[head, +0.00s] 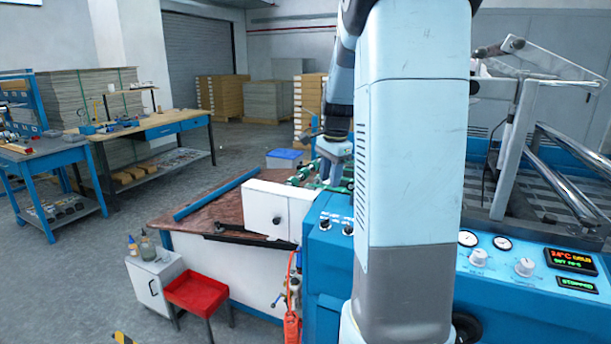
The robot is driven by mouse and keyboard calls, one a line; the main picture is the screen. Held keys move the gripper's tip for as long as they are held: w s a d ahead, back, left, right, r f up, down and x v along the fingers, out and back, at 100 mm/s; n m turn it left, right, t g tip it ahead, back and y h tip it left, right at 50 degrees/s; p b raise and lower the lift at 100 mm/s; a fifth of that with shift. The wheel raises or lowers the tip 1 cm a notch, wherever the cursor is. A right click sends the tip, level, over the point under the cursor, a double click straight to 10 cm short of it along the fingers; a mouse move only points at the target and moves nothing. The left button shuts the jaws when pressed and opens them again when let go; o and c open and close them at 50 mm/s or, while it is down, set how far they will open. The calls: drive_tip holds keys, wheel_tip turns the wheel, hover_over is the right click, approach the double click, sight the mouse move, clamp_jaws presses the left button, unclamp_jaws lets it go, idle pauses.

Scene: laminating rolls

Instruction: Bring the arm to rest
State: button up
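My gripper (333,168) shows in the head view just left of my pale blue and grey column, which hides part of the arm. It points down at the end of my dark arm links, in front of the far side of the blue laminating machine (330,275). Its fingers are small and partly hidden, so I cannot tell whether they are open or shut. I see no object clearly held in it.
The machine's panel (510,268) with dials and a display reading STOPPED is at right, below metal rollers (565,175). A white box (268,208) and red tray (196,292) stand left of the machine. Workbenches (165,125) stand further left; grey floor lies between.

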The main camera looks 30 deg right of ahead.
drive_tip(key=s+a+r+n+t, duration=0.2)
drive_tip(key=s+a+n, duration=0.6)
drive_tip(key=s+a, duration=0.2)
drive_tip(key=s+a+r+n+t, duration=0.2)
drive_tip(key=s+a+n, duration=0.6)
drive_tip(key=s, duration=0.5)
drive_tip(key=shift+s+a+r, duration=0.35)
drive_tip(key=shift+a+r, duration=0.45)
drive_tip(key=shift+a, duration=0.25)
